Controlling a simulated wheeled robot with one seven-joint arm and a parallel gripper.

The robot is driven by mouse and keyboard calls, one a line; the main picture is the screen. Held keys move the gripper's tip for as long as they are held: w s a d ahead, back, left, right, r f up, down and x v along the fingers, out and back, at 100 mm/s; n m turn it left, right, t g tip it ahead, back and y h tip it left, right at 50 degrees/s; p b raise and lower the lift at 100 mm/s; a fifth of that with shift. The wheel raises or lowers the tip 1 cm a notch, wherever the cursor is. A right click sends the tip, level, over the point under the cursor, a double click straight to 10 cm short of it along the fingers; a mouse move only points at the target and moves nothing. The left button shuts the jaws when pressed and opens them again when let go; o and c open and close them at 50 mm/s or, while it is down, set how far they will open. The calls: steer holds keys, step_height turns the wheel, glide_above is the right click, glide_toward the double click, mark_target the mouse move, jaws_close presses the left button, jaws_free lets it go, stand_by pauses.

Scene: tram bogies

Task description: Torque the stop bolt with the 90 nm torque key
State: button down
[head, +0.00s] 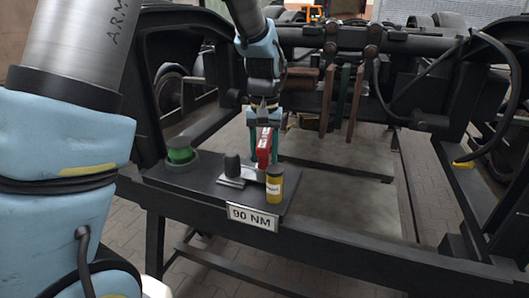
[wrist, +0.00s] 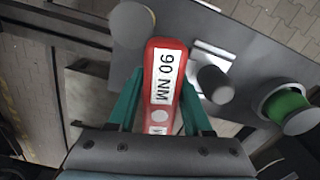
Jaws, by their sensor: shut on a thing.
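The red torque key (head: 264,150), printed "90 NM", is between the fingers of my gripper (head: 265,122). In the wrist view the key (wrist: 164,75) shows from above, and the green fingers of my gripper (wrist: 161,88) close on both its sides. The key is over the dark shelf (head: 205,183) that carries a "90 NM" plate (head: 252,217). I cannot tell whether its lower end touches the shelf. I cannot pick out the stop bolt in either view.
A yellow can (head: 274,187) stands close in front of the key. A dark knob (head: 232,165) is beside it, and a green piece in a round holder (head: 180,152) is at the shelf's left. Dark bogie beams and hanging bars (head: 341,100) stand behind.

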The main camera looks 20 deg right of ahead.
steer(key=shift+m, duration=0.3)
steer(key=shift+m, duration=1)
steer(key=shift+m+p, duration=0.55)
steer(key=shift+m, duration=0.45)
steer(key=shift+r, duration=0.1)
steer(key=shift+m+p, duration=0.4)
steer(key=shift+m, duration=0.6)
